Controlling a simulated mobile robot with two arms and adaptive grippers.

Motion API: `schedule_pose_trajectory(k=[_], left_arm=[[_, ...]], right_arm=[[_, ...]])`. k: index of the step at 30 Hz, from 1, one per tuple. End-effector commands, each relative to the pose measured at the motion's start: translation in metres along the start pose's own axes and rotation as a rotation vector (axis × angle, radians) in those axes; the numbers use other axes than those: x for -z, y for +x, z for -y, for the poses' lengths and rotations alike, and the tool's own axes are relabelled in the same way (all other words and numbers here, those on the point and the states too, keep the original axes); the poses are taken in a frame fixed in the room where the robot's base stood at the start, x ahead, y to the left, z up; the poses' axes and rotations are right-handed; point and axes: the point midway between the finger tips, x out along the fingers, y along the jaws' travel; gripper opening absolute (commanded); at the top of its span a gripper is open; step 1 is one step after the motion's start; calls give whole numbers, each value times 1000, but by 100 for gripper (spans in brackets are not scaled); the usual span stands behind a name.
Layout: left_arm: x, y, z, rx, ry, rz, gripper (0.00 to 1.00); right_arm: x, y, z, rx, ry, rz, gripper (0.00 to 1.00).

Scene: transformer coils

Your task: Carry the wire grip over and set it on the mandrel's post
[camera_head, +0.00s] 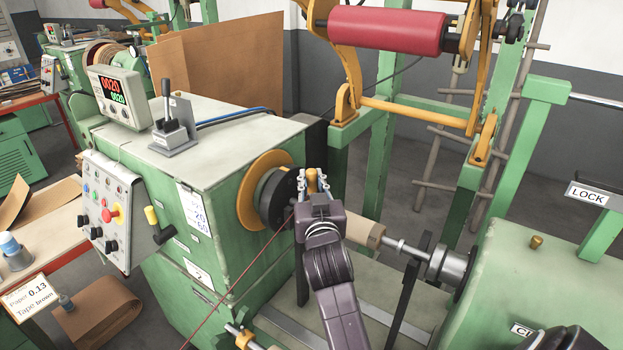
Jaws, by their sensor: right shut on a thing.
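My right gripper (315,185) is in front of the mandrel, its arm rising from the bottom middle. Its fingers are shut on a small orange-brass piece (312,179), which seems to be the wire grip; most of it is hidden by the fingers. The mandrel (366,231) is a tan cylinder lying level between the dark chuck with its orange disc (264,190) and the tailstock spindle (446,268). My gripper hides its left part, and I cannot make out the post. A thin red wire (236,290) runs from the lower left up to the gripper. My left gripper is not in view.
The green winder housing (240,140) stands left, with a lever (168,115) on top and a button panel (107,210). A green tailstock housing (560,270) stands right. A red roll (386,31) hangs on orange arms behind. Dark upright bars stand near the mandrel.

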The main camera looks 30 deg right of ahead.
Motion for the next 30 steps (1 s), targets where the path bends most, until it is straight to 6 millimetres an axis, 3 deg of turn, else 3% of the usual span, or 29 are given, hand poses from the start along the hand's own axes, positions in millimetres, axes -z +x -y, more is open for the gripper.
schedule_pose_trajectory(k=[30], left_arm=[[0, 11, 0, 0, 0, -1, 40]], right_arm=[[-15, 0, 0, 0, 0, 0, 0]])
